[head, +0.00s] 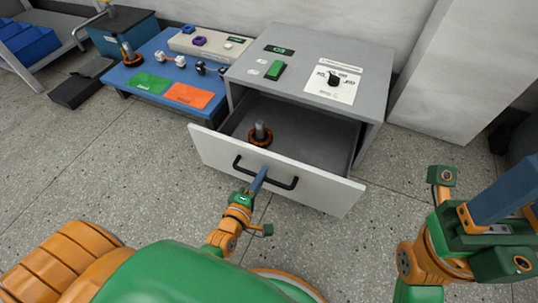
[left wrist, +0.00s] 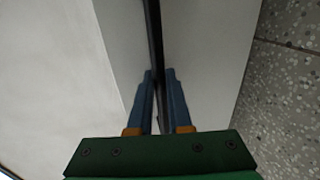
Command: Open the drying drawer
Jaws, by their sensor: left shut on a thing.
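The drying drawer (head: 220,152) is pulled out of the grey cabinet (head: 372,118), and its inside shows from above. Its white front carries a black bar handle (head: 285,183). A hub motor part (head: 261,136), an orange-brown ring with a grey shaft, stands inside the drawer. My right gripper (head: 503,195) is off to the right, away from the cabinet; its fingers are only partly seen.
The cabinet top has a green switch (head: 275,70) and a black dial (head: 334,79). A blue table (head: 150,70) at the left holds a green mat (head: 149,82), an orange mat (head: 189,95) and several small parts. The speckled floor before the drawer is free.

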